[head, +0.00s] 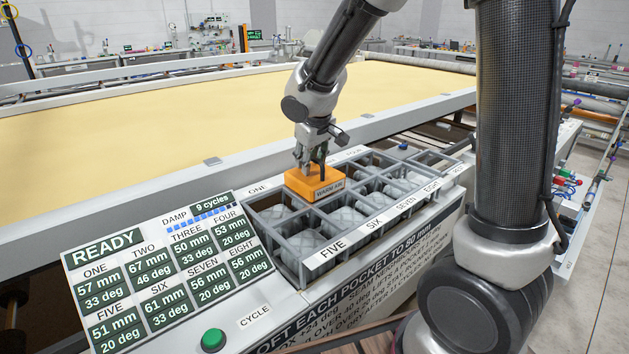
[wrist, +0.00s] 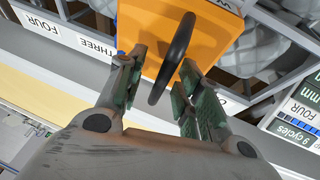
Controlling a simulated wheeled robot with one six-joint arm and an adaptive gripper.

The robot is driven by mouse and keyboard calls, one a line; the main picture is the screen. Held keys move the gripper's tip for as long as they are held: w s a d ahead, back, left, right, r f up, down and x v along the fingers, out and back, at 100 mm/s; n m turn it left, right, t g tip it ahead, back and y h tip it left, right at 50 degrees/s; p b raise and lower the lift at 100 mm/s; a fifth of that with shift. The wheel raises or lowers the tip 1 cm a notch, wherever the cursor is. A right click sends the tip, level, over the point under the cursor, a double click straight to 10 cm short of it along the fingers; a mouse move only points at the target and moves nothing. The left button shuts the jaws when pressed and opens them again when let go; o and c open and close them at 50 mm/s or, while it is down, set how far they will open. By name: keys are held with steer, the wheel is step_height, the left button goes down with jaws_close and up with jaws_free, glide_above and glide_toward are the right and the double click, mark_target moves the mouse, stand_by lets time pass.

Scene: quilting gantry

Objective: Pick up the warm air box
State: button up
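The warm air box (head: 318,184) is an orange block with a "WARM AIR" label on its front. It sits at the back row of the pocket rack. A black loop handle (wrist: 176,58) stands up from its orange top (wrist: 205,30) in the wrist view. My gripper (head: 311,164) is just above the box, pointing down. In the wrist view my gripper (wrist: 160,75) has its two fingers apart, one on each side of the handle, with visible gaps. The box's underside is hidden.
The rack (head: 300,262) has grey dividers and quilted pockets around the box. A display panel (head: 165,265) reads READY, with a green button (head: 213,340) beside it. A white rail (head: 130,205) runs behind the rack, before the wide yellow quilt (head: 180,125).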

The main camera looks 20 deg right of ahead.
jaws_close()
steer(key=shift+r, duration=0.1)
stand_by(0.3)
